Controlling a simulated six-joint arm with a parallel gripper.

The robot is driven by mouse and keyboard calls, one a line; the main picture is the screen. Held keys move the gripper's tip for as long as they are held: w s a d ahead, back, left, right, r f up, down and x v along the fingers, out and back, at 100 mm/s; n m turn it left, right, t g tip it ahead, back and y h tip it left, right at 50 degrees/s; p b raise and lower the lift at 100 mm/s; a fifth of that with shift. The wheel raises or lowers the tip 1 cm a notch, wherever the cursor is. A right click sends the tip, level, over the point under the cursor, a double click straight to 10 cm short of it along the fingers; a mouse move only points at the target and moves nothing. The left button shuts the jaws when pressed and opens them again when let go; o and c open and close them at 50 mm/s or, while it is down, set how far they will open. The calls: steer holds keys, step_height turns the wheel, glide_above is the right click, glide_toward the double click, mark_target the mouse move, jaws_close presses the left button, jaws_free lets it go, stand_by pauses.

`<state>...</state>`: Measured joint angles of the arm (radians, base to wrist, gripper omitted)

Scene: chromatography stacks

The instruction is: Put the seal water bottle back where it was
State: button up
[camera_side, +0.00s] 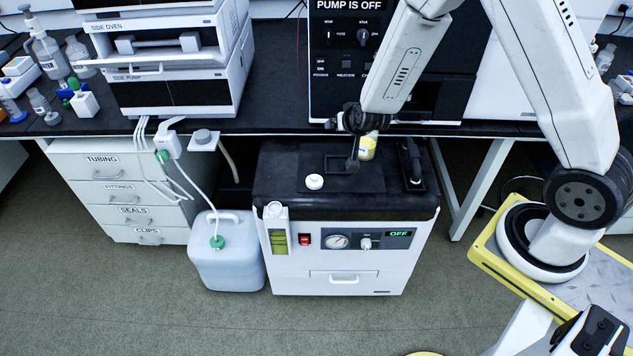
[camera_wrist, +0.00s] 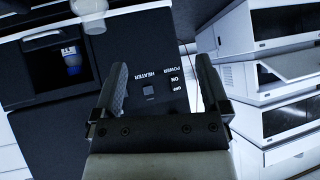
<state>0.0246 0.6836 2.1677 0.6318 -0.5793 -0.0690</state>
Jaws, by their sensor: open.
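My gripper (camera_side: 352,166) is over the cabinet top, partly merged with the dark background. In the wrist view my gripper (camera_wrist: 163,78) is open, with nothing between its fingers. A bottle with a blue and white part (camera_wrist: 71,58) sits in a dark recess at the left of that view.
A white round cap (camera_side: 314,181) lies on the cabinet top, left of my gripper. A dark handle (camera_side: 411,163) is at its right. The bench edge and black control panel (camera_side: 338,70) stand behind. A jug with a green cap (camera_side: 227,262) stands on the floor at left.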

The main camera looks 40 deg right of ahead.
steer(key=s+a+r+n+g+y, duration=0.2)
steer(key=s+a+r+n+g, duration=0.1)
steer(key=s, duration=0.6)
steer(key=s+a+r+n+g+y, duration=0.2)
steer(key=s+a+r+n+g, duration=0.1)
steer(key=s, duration=0.6)
step_height(320, 180, up, 3)
steer(key=shift+s+a+f+n, duration=0.2)
steer(key=shift+a+n, duration=0.25)
steer(key=shift+n, duration=0.25)
